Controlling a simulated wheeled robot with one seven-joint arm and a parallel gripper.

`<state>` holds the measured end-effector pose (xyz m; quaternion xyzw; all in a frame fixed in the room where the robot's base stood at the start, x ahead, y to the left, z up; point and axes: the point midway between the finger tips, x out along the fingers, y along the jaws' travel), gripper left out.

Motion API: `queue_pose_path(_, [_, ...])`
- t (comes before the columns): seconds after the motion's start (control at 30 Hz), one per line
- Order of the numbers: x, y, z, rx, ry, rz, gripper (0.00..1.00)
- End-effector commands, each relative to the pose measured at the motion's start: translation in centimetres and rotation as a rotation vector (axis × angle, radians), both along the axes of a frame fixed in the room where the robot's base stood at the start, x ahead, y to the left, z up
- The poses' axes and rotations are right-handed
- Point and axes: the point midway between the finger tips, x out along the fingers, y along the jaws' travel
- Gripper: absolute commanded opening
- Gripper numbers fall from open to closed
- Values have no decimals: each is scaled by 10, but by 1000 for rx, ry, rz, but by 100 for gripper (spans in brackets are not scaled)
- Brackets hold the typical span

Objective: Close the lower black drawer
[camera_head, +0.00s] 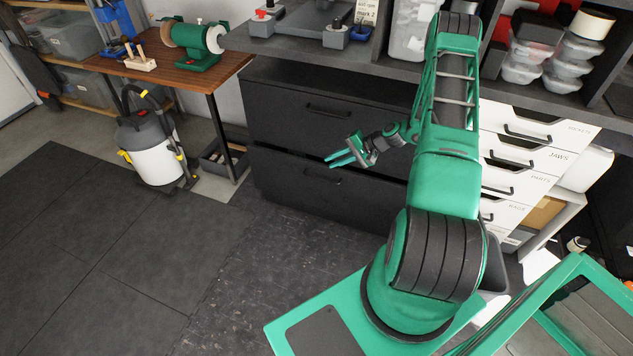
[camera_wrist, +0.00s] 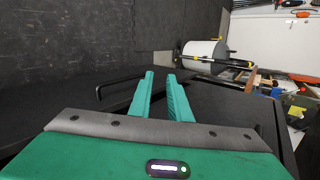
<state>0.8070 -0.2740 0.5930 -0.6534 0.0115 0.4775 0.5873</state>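The black drawer unit has an upper black drawer (camera_head: 290,105) and a lower black drawer (camera_head: 285,182), each with a dark bar handle. The lower front seems to stand slightly forward of the upper one, but I cannot tell how far. My gripper (camera_head: 330,162) is in front of the unit, near the top of the lower drawer and just above its handle (camera_head: 322,176). In the wrist view my gripper (camera_wrist: 160,76) has its two green fingers apart with nothing between them. A dark bar handle (camera_wrist: 125,76) is left of the fingers; contact is not visible.
A grey-and-black vacuum cleaner (camera_head: 152,150) stands left of the unit, beside a wooden table (camera_head: 150,65). White drawers (camera_head: 525,150) are at the right, behind my arm. The dark floor (camera_head: 110,240) at front left is clear.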

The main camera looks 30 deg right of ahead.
Motion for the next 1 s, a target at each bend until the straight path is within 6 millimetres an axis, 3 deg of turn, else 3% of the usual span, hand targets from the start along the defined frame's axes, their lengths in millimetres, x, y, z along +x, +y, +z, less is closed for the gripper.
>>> queue_pose_path(0.03, [0, -1, -18, 43, -13, -39, 17])
queue_pose_path(0.1, [3, -3, -36, 99, -38, -94, 17])
queue_pose_path(0.5, [-3, -13, -125, 414, -174, -445, 17])
queue_pose_path(0.7, [-11, -18, -148, 509, -215, -568, 17])
queue_pose_path(1.0, [-3, -16, -157, 540, -229, -605, 17])
